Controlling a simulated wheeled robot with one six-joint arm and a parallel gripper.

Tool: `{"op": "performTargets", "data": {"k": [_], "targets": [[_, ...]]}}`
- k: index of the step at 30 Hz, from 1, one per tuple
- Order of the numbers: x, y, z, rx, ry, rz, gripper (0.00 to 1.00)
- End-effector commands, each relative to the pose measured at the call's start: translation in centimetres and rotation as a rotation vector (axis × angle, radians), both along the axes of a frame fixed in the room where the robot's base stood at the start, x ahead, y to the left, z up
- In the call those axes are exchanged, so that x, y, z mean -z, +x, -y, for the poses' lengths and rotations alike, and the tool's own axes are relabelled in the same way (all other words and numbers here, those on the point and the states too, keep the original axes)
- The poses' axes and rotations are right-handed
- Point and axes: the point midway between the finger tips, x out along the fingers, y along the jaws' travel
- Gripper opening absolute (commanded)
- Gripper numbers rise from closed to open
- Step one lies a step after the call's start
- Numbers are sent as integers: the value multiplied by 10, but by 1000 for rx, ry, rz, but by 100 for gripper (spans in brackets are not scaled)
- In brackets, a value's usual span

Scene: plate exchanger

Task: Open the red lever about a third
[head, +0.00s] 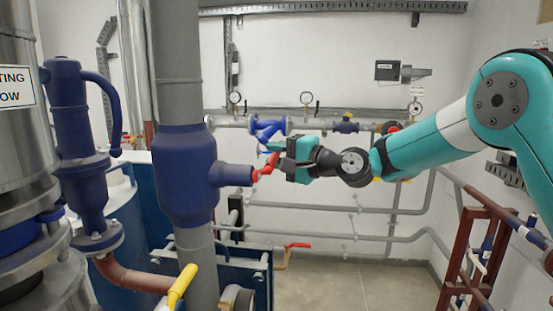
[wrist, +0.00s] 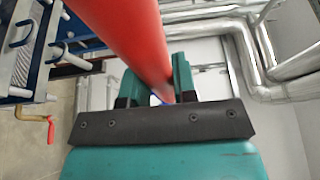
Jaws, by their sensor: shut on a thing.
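The red lever (head: 266,167) stands at the end of the short side stub of a thick blue valve body (head: 187,178) on a vertical grey pipe. My gripper (head: 271,149) reaches in from the right and is shut on the lever. In the wrist view the red lever (wrist: 125,35) runs large from the top edge down between the two teal fingers (wrist: 155,88). The fingers hide part of the lever's end. The exact angle of the lever is hard to tell.
A second, smaller red handle (head: 297,245) sits low on a yellow pipe; it also shows in the wrist view (wrist: 50,131). A yellow handle (head: 182,284) is at the front. Gauges and pipes line the back wall. Floor (head: 325,285) below my arm is clear.

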Motion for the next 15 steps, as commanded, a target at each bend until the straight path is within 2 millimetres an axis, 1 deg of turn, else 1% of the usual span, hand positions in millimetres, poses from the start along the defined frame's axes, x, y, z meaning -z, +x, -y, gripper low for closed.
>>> {"op": "performTargets", "data": {"k": [5, 15], "targets": [[-9, -1, 0, 1, -18, 102, 0], [-40, -8, -1, 2, -62, 329, 0]]}}
